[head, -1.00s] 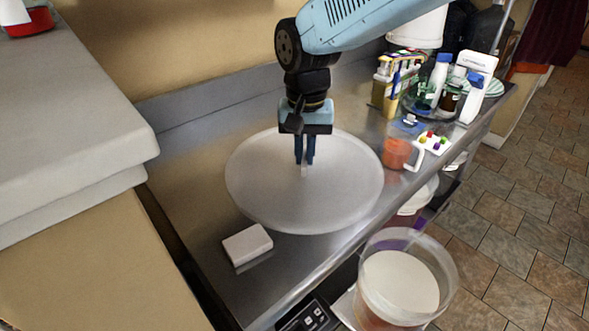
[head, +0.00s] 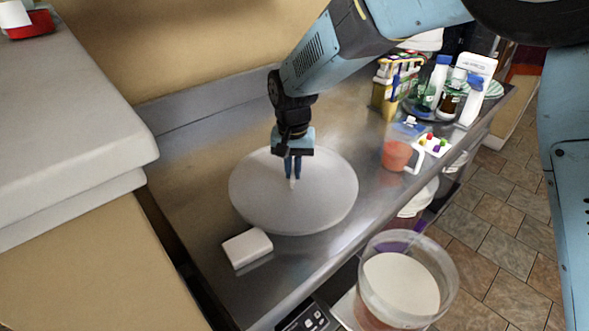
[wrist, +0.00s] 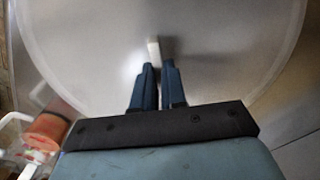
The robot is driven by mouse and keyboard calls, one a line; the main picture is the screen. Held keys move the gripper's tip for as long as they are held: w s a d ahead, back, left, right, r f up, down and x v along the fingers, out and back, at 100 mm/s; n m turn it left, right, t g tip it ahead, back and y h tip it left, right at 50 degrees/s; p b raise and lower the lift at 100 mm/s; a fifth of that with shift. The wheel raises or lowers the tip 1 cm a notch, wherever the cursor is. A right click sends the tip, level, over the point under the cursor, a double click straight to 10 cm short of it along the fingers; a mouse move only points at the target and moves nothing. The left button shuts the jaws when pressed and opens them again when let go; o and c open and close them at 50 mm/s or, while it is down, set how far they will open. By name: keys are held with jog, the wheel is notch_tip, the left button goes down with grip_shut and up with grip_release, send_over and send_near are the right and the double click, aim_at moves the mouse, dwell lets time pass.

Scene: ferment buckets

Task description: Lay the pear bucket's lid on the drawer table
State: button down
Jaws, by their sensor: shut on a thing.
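The lid (head: 275,205) is a large, round, pale grey disc with a small upright handle at its middle. My gripper (head: 293,182) points down and is shut on this handle. The lid is level over the steel table (head: 185,235), on it or just above; I cannot tell if it touches. In the wrist view the lid (wrist: 230,50) fills most of the picture, with the blue fingers (wrist: 158,72) at its handle. An open, clear bucket (head: 408,285) with pale contents stands below the table's front edge; I see no label on it.
A white block (head: 247,248) lies close to the lid's near left edge. An orange mug (head: 398,155) and a small tray of coloured pieces (head: 432,145) stand to the right. Bottles (head: 476,88) crowd the back right. Another bucket (head: 415,203) is partly hidden under the edge.

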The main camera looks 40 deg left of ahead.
aim_at(293, 172)
jog(key=shift+f, duration=0.55)
jog(key=c, duration=1.2)
grip_release()
notch_tip(293, 172, up, 13)
jog(key=shift+f, duration=0.1)
